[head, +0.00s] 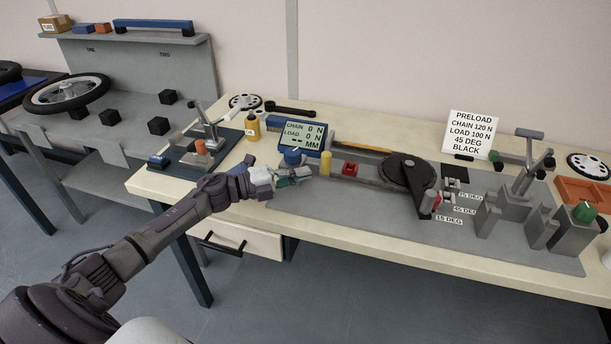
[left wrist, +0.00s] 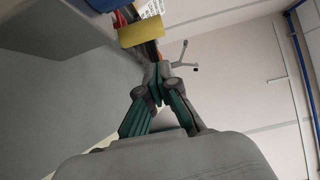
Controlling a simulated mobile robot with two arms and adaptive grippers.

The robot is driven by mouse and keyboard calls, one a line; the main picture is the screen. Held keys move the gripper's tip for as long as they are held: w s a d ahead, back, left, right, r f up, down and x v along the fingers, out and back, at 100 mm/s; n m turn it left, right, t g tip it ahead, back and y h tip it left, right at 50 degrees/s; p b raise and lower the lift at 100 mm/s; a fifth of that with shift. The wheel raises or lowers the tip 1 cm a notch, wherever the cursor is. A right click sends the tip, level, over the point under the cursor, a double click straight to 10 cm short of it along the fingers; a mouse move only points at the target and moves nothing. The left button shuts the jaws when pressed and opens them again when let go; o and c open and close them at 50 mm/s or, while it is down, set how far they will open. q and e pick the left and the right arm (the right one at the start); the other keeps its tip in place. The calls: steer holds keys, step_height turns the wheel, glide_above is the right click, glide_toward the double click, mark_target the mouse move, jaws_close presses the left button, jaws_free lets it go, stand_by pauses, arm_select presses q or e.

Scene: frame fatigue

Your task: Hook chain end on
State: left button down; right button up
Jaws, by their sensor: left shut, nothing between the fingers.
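My left gripper (head: 306,172) is over the near-left edge of the grey test plate (head: 400,225), its fingers shut and empty. A yellow cylinder (head: 326,163) stands just right of its tips, and a blue knob (head: 292,156) is just behind it. In the left wrist view the shut fingertips (left wrist: 157,76) are just below the yellow cylinder (left wrist: 140,32). On the plate are a red block (head: 350,168) and a black wheel (head: 406,173) with a red-tipped part (head: 437,203) at its right. I cannot make out a chain end or its hook. My right gripper is out of view.
A display (head: 303,135) reads chain 0 N and load 0 N. A sign (head: 470,134) says chain 120 N, load 100 N, 45 deg, black. Angle labels (head: 465,210) lie right of the wheel. Grey fixtures (head: 488,218) and a frame-like stand (head: 522,172) crowd the right.

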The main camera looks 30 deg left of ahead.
arm_select(q)
steer(key=shift+s+a+f, duration=0.2)
steer(key=shift+s+a, duration=0.2)
steer(key=shift+a, duration=0.15)
steer(key=shift+s+a+f, duration=0.15)
steer(key=shift+s+a, duration=0.2)
steer(key=shift+a, duration=0.15)
steer(key=b+v, duration=0.1)
steer(key=v, duration=0.4)
steer(key=shift+a+r, duration=0.1)
steer(key=shift+a, duration=0.2)
steer(key=shift+s+a, duration=0.15)
steer(key=shift+a, duration=0.05)
steer(key=shift+s+a, duration=0.1)
steer(key=shift+a, duration=0.05)
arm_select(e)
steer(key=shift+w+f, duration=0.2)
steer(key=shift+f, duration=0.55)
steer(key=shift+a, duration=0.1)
